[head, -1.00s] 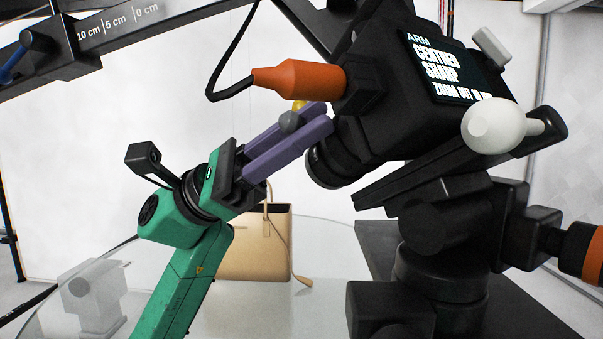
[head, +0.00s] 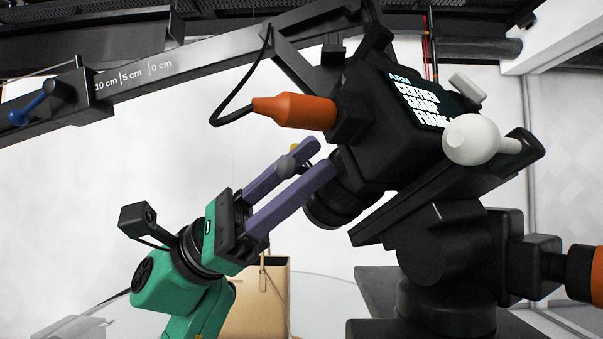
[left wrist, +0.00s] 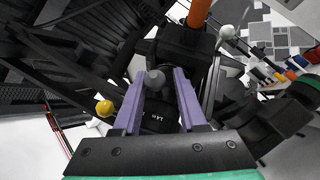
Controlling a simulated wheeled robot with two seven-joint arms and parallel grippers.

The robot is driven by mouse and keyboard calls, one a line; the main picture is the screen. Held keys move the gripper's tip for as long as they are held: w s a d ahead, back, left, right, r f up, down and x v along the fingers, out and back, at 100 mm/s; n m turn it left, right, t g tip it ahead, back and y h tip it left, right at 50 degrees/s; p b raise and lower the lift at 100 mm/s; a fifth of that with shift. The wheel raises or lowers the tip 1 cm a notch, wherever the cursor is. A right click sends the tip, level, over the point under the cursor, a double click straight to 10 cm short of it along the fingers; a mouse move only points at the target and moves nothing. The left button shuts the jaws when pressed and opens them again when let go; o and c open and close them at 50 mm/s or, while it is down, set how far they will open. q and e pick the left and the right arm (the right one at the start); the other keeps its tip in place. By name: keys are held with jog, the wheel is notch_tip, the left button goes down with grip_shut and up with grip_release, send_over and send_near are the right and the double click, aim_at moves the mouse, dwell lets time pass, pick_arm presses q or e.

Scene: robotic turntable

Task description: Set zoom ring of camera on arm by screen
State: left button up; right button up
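The black camera (head: 400,125) sits on an arm mount, its screen (head: 425,103) showing "ARM", "CENTRED", "SHARP" and a cut-off line like "FRAMI". Its black lens (head: 335,203) points down-left; the lens also shows between my fingers in the left wrist view (left wrist: 160,118), its small marks unreadable. A grey knob (left wrist: 154,78) stands between the purple fingers, and a yellow knob (left wrist: 104,108) lies outside the left finger. My left gripper (head: 322,155) is open, its fingers apart on either side of the grey knob at the lens. Contact cannot be told. My right gripper is out of view.
An orange grip (head: 295,110) with a black cable juts from the camera. A white ball handle (head: 472,139) is at its right side. A boom (head: 180,65) with a centimetre scale crosses above. A tan bag (head: 262,300) stands behind my left gripper.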

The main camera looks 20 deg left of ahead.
pick_arm(q)
jog(key=shift+a+f+b, duration=0.2)
jog(key=shift+f+b, duration=0.1)
jog(key=shift+f, duration=0.05)
jog(key=shift+a+f+b, duration=0.3)
jog(key=shift+a+b, duration=0.1)
jog(key=shift+b, duration=0.1)
jog(key=a+b, duration=0.1)
jog(key=a, duration=1)
jog(key=shift+a+r+b, duration=0.25)
jog(key=shift+a+b, duration=0.1)
jog(key=shift+a, duration=0.05)
